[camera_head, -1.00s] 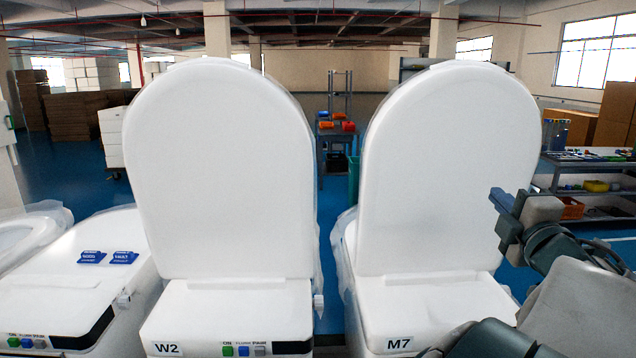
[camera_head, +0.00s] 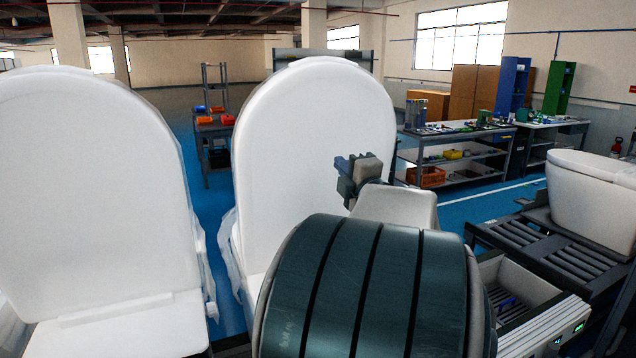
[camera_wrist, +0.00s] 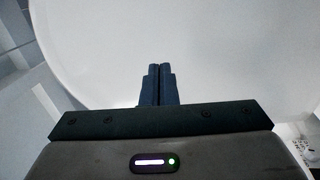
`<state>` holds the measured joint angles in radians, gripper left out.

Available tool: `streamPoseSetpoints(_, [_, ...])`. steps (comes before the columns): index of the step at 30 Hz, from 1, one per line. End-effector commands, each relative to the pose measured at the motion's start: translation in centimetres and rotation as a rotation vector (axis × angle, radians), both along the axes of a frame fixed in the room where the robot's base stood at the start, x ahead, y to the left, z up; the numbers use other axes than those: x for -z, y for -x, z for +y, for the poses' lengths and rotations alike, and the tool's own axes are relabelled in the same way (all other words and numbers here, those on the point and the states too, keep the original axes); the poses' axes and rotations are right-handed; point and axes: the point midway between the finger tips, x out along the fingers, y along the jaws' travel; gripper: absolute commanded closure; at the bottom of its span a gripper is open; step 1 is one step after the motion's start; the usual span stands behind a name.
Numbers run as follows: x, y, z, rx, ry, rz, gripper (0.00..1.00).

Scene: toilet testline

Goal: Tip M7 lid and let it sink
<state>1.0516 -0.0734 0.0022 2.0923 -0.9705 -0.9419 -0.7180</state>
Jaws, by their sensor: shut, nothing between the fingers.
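The M7 lid (camera_head: 300,125) stands upright in the middle of the head view. It is white with a rounded top, and its M7 label and most of its base are hidden behind my arm. My gripper (camera_head: 341,164) shows against the right part of the lid, fingers pointing left, shut and empty. In the wrist view, the two dark fingertips (camera_wrist: 159,72) are together, and the pale lid surface (camera_wrist: 180,35) fills most of the picture beyond them. I cannot tell whether the fingers touch the lid.
Another upright white lid (camera_head: 85,190) stands to the left, with a narrow gap between. A roller conveyor (camera_head: 570,255) bearing a white toilet (camera_head: 595,195) is at the right. Behind are workbenches (camera_head: 455,165) and blue floor.

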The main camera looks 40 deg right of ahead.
Motion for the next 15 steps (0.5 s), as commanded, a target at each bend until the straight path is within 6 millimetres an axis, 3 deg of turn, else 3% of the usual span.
streamPoseSetpoints(15, [-0.3,-2.5,-0.8,-0.001,0.0,0.0,1.0])
